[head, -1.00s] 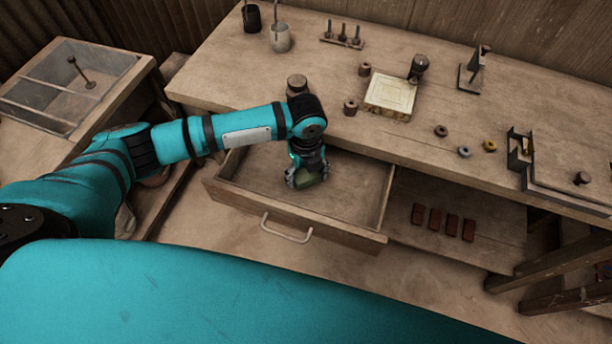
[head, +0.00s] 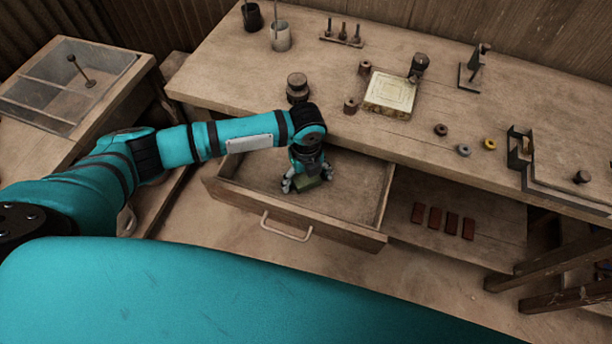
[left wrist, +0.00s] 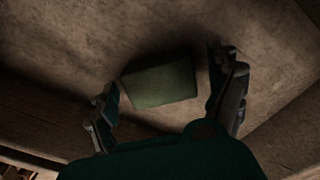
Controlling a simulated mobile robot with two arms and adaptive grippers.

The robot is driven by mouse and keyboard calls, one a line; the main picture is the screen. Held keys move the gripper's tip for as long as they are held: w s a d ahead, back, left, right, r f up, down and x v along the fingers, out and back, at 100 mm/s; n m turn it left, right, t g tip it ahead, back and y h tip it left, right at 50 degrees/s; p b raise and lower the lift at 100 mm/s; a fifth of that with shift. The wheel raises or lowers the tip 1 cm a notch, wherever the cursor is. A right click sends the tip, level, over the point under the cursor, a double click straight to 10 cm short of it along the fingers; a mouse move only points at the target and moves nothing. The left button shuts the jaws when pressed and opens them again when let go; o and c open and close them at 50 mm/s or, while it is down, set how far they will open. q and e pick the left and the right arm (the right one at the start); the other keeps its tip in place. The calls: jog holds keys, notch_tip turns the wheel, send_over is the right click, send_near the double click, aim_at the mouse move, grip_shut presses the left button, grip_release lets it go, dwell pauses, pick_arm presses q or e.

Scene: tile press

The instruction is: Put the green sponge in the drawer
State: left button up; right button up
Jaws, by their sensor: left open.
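The drawer (head: 345,205) under the bench is pulled open. The green sponge (head: 306,184) lies in the drawer, toward its left part. In the left wrist view the sponge (left wrist: 160,80) shows as a green block on the drawer floor (left wrist: 80,40). My left gripper (head: 305,184) reaches down into the drawer over the sponge. Its fingers (left wrist: 170,100) are spread wide, one on each side, with gaps between them and the sponge. The gripper hides part of the sponge in the head view. My right gripper is not seen.
The bench top (head: 300,60) overhangs the back of the drawer. The drawer handle (head: 287,228) faces front. Several red-brown bricks (head: 443,220) lie on the shelf right of the drawer. A pale tile press plate (head: 390,93) and a round dark weight (head: 297,86) stand on the bench.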

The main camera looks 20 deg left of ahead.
aim_at(306, 177)
pick_arm(q)
notch_tip(306, 177, up, 12)
jog(key=shift+r+b, duration=0.15)
jog(key=shift+b, duration=0.3)
dwell(0.4)
